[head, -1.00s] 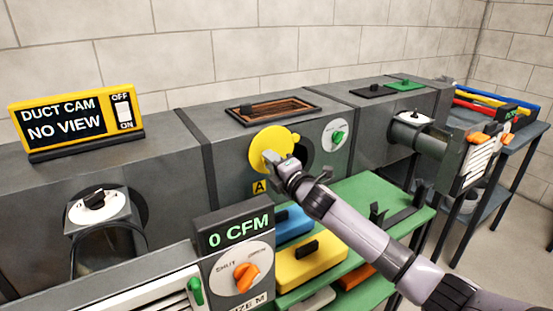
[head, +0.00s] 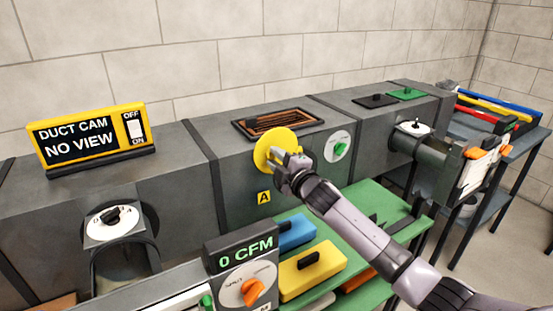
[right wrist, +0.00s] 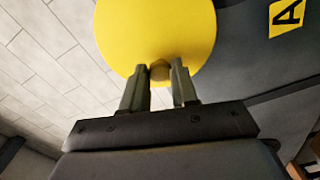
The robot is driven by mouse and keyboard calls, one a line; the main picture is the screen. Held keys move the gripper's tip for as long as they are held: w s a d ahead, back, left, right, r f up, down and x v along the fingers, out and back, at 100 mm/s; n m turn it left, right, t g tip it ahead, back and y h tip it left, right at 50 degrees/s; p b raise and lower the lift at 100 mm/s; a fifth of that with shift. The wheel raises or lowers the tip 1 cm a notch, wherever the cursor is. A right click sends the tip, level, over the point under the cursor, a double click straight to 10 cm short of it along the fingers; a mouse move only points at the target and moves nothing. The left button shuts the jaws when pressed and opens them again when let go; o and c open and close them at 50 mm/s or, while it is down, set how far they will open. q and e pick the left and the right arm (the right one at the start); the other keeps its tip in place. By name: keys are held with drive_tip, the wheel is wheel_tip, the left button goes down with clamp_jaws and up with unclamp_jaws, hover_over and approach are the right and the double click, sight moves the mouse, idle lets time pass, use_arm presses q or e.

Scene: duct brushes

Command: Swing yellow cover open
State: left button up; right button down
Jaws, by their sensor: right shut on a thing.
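The round yellow cover (head: 270,147) is on the front of the grey duct, above the yellow A label (head: 264,197). My right gripper (head: 284,160) is at the cover's lower right part and hides some of it. In the right wrist view, the two fingers (right wrist: 158,82) are shut on the small knob (right wrist: 159,71) of the cover (right wrist: 155,28). How much of the duct's opening lies behind the cover and gripper cannot be told. My left gripper is not in view.
A white plate with a green knob (head: 340,147) is right of the cover. A green shelf (head: 378,200) below holds a blue brush block (head: 293,232) and a yellow one (head: 313,275). The 0 CFM display (head: 245,254) stands front left.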

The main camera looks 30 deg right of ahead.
drive_tip(key=shift+r, duration=0.1)
drive_tip(key=c, duration=0.9)
unclamp_jaws()
drive_tip(key=shift+d, duration=0.1)
drive_tip(key=shift+s, duration=0.1)
drive_tip(key=shift+s+d, duration=0.15)
drive_tip(key=shift+s, duration=1.6)
drive_tip(key=shift+s+d, duration=0.1)
drive_tip(key=shift+s, duration=1.6)
